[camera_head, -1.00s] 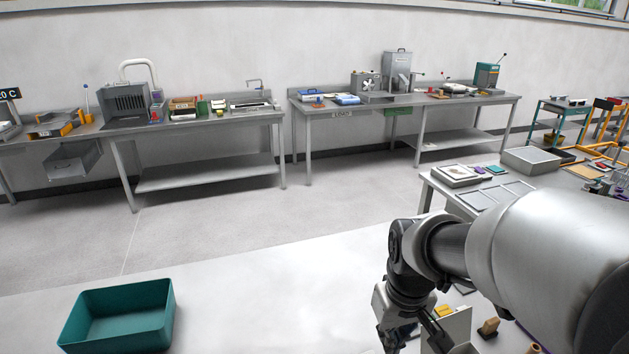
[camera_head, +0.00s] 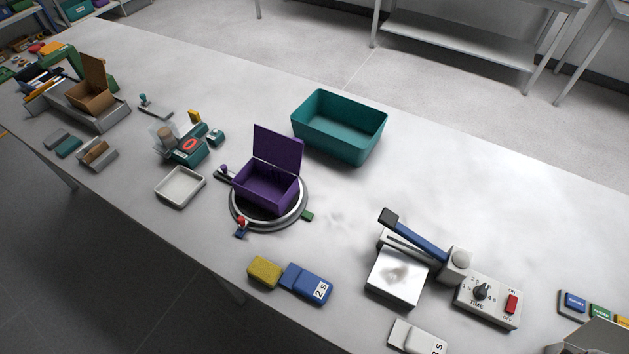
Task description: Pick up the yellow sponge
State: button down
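A small yellow block (camera_head: 265,271), which looks like the yellow sponge, lies flat near the front edge of the long light table. Its right side is against or very close to a blue block (camera_head: 306,283) with a white label. I cannot make out the sponge's texture at this size. My gripper does not show in this view, so I cannot see whether it is open or shut.
Behind the sponge stands an open purple box (camera_head: 267,184) on a round turntable (camera_head: 238,217). A teal bin (camera_head: 339,127) stands farther back. To the right are a blue-handled press (camera_head: 418,238) and a timer box (camera_head: 488,299). A white tray (camera_head: 180,187) lies left.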

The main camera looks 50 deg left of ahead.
aim_at(265, 271)
jog(key=k+u, duration=0.1)
jog(key=u, duration=0.75)
jog(key=k+j+u, duration=0.1)
jog(key=u, duration=0.3)
jog(key=j+u, duration=0.1)
jog(key=u, duration=0.35)
jog(key=k+j+u, duration=0.1)
jog(key=u, duration=0.3)
